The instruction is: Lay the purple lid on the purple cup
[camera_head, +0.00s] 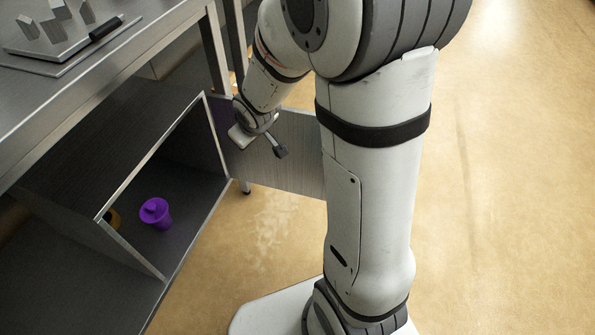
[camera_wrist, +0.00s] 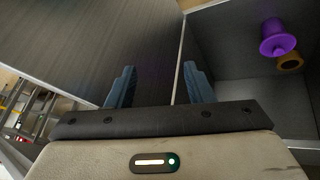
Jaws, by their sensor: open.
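The purple cup (camera_head: 160,222) stands upright inside the open cabinet, near its front.
The cabinet's open door (camera_head: 296,150) stands close to my gripper. A metal counter (camera_head: 100,82) overhangs the cabinet. The floor (camera_head: 500,200) at the right is clear.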

